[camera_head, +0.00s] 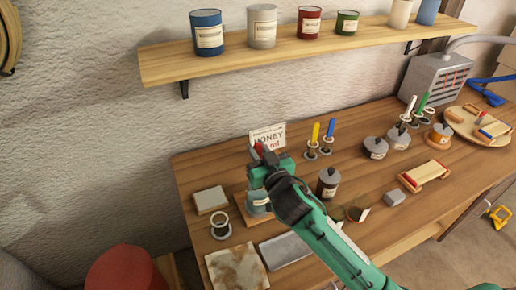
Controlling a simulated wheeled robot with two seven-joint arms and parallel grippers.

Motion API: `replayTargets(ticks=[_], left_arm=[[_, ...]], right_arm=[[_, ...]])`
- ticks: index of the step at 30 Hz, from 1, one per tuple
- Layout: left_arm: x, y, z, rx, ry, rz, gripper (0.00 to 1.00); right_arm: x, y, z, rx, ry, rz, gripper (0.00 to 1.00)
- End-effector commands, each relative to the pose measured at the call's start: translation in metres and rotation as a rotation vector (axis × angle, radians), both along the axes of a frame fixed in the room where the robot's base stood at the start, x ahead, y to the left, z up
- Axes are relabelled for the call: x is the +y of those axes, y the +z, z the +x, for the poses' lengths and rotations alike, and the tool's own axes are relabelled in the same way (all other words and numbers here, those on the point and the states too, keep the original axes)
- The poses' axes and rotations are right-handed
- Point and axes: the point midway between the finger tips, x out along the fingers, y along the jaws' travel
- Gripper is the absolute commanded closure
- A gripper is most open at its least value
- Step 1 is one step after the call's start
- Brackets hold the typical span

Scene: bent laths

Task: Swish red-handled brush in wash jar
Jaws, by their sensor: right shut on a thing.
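My right gripper (262,168) is at the left part of the workbench, its green arm coming in from the lower right. It is shut on the red-handled brush (259,148), whose small red end shows above the jaws. A blue-grey jar (257,208), likely the wash jar, stands on a wooden board just below the gripper. The gripper and wrist hide the rest of the brush and part of the jar, so I cannot tell whether the bristles are inside it. My left gripper is out of view.
A lettered sign (268,135) stands behind the gripper. A dark lidded jar (328,182) is to its right. Blue and yellow handles (316,132) stand in holders farther back. A pale block (210,200) and a ring-topped holder (221,226) are left. A shelf (290,49) of tins overhangs the back.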

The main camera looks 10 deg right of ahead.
Motion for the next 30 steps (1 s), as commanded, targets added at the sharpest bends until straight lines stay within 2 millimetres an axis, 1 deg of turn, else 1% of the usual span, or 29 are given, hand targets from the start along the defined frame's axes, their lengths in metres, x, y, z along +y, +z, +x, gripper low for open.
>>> replayTargets(ticks=[1, 21, 27, 30], left_arm=[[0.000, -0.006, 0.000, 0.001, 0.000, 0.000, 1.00], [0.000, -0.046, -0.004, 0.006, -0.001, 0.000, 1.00], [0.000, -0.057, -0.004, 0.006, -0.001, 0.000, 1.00], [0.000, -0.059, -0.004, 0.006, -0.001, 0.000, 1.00]], right_arm=[[0.000, -0.008, 0.000, 0.001, 0.000, 0.002, 1.00], [0.000, -0.061, 0.000, -0.001, 0.000, 0.001, 1.00], [0.000, -0.075, 0.000, -0.001, -0.001, 0.001, 1.00], [0.000, -0.079, 0.000, -0.002, 0.000, 0.001, 1.00]])
